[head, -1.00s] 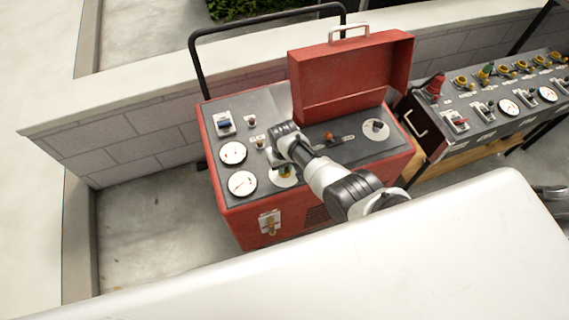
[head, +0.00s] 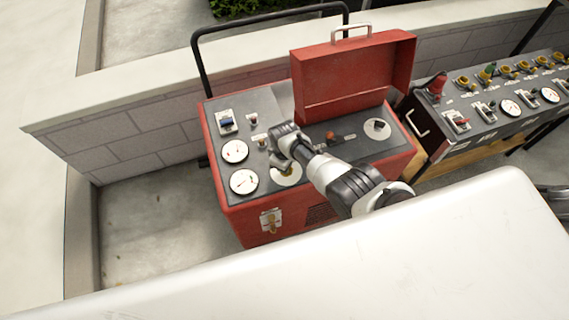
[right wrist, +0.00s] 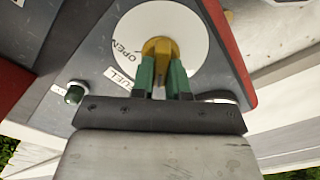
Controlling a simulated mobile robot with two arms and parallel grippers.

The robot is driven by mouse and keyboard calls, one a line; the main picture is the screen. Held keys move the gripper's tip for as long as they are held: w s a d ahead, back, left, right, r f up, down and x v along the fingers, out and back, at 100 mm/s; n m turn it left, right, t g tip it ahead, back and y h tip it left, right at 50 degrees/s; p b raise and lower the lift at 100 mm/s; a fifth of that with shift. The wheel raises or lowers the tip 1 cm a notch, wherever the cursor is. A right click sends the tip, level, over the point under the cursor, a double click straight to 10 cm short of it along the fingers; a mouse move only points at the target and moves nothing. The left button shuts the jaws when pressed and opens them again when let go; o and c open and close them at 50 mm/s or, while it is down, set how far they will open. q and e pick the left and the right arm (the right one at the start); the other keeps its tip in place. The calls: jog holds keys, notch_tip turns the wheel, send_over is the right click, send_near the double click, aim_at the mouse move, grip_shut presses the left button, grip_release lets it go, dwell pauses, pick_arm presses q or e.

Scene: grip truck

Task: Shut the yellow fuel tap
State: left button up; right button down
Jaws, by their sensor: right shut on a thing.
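The yellow fuel tap (right wrist: 162,47) sits in the middle of a round white plate (right wrist: 195,42) in the right wrist view. The plate carries the word OPEN to the left of the tap, and a FUEL label (right wrist: 118,78) sits just below it. My right gripper (right wrist: 164,70) has its green fingers on both sides of the tap's handle and is shut on it. In the head view my right gripper (head: 282,162) is over the front left of the red machine's panel, partly hiding the plate (head: 287,178). My left gripper is not in view.
The red machine (head: 340,205) has its lid (head: 350,80) standing open behind my arm. Gauges (head: 243,181) and a blue switch (head: 227,121) lie left of the gripper. A second control panel (head: 490,105) stands right. A block wall (head: 130,150) runs behind.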

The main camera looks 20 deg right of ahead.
dwell(0.5)
jog(key=c, duration=1.1)
grip_release()
notch_tip(320, 180, up, 9)
jog(key=p, duration=0.3)
jog(key=shift+r, duration=0.9)
